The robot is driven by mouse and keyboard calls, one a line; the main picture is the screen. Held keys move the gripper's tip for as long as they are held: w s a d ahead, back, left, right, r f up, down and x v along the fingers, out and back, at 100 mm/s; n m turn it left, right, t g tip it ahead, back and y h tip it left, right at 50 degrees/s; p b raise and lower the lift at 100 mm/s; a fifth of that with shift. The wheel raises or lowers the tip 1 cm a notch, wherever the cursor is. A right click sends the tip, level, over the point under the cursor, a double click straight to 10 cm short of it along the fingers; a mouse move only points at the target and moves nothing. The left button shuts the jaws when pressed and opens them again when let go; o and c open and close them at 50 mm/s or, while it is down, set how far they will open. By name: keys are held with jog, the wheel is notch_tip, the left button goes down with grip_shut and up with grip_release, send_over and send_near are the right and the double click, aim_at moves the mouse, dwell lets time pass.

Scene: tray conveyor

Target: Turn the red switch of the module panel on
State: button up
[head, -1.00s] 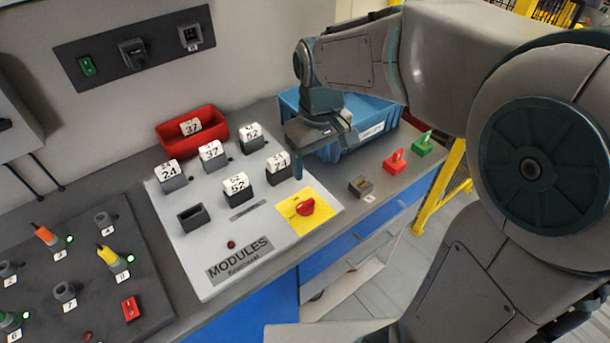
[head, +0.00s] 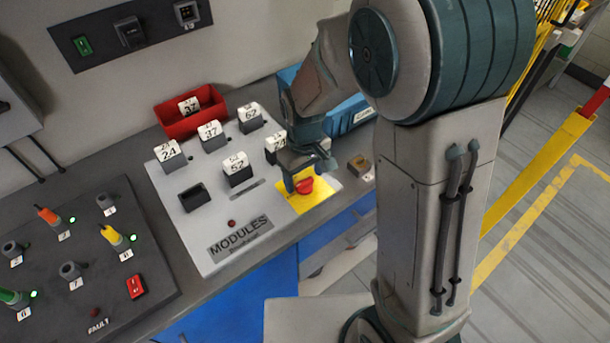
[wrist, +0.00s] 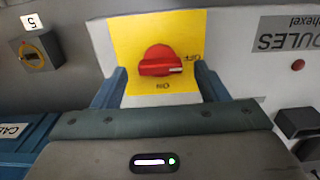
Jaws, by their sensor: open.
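The red switch (head: 304,186) is a rotary knob on a yellow plate (head: 322,188) at the right front corner of the light grey module panel (head: 205,235). In the wrist view the red switch (wrist: 158,62) has its handle lying sideways, its pointed end by the OFF label. The ON label (wrist: 163,87) is at the plate's lower edge there. My gripper (head: 310,176) is open and empty over the plate. In the wrist view my gripper (wrist: 162,76) has one finger on each side of the plate's lower part, with the knob just beyond, between their lines. I see no contact with the knob.
Several numbered modules stand in the panel, one (head: 276,148) close behind my gripper. An empty slot (head: 194,198) is at the panel's left. A red bin (head: 170,118) and a blue bin (head: 352,112) stand behind. A small grey box (head: 360,164) is to the right.

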jog(key=shift+f, duration=0.55)
jog(key=c, duration=1)
